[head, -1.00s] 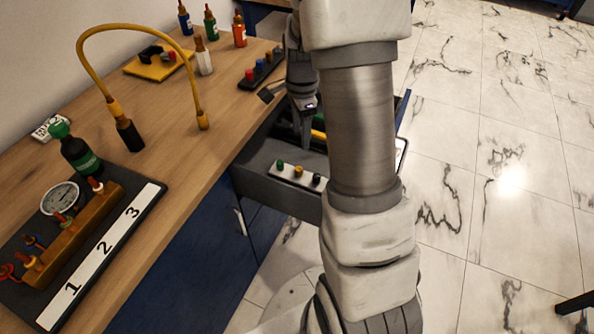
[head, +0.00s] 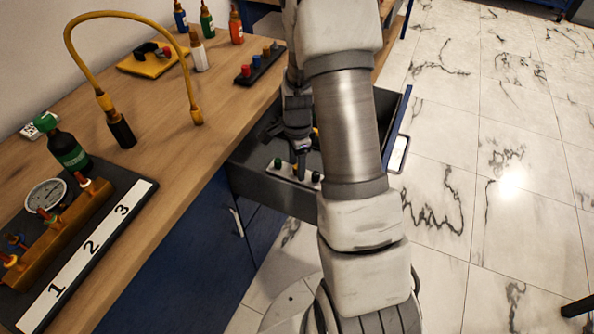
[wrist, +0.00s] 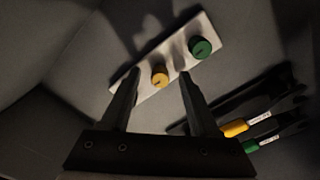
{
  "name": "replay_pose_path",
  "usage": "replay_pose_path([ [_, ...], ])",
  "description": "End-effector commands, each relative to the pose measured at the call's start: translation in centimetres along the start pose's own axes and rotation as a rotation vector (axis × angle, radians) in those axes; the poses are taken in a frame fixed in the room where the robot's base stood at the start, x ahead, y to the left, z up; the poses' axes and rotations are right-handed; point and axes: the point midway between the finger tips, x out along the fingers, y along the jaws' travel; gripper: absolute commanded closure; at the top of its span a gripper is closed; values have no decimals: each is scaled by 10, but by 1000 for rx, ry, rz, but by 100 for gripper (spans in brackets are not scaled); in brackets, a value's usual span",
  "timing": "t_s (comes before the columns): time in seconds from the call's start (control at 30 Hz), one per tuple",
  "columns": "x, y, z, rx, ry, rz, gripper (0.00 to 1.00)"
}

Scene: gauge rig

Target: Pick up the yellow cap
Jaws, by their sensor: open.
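The yellow cap (wrist: 160,76) sits on a white strip (wrist: 178,54) inside the open drawer, beside a green cap (wrist: 200,47). In the wrist view the fingers of my gripper (wrist: 159,88) are open, one on each side of the yellow cap, with gaps between. Whether the fingertips are down at cap height I cannot tell. In the head view my gripper (head: 300,160) is over the white strip and hides much of the yellow cap. The green cap (head: 277,163) shows at the strip's left end, and a dark cap (head: 316,177) at its right.
The grey drawer (head: 262,190) has walls close around my gripper. Yellow and green labelled tools (wrist: 234,128) lie in it beside the strip. The wooden bench (head: 180,140) on the left holds a hose, bottles and a gauge rig (head: 75,240). Marble floor is clear at right.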

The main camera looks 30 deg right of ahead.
Motion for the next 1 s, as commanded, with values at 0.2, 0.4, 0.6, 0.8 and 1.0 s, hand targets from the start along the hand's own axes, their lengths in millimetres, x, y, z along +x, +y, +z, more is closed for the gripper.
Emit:
replay_pose_path([
  [0.2, 0, 0, 0, 0, 0, -1, 44],
  [0.4, 0, 0, 0, 0, 0, -1, 80],
  [0.6, -1, 0, 0, 0, 0, -1, 100],
  [0.8, -1, 0, 0, 0, 0, -1, 100],
  [1.0, -6, -1, 0, 0, 0, -2, 100],
])
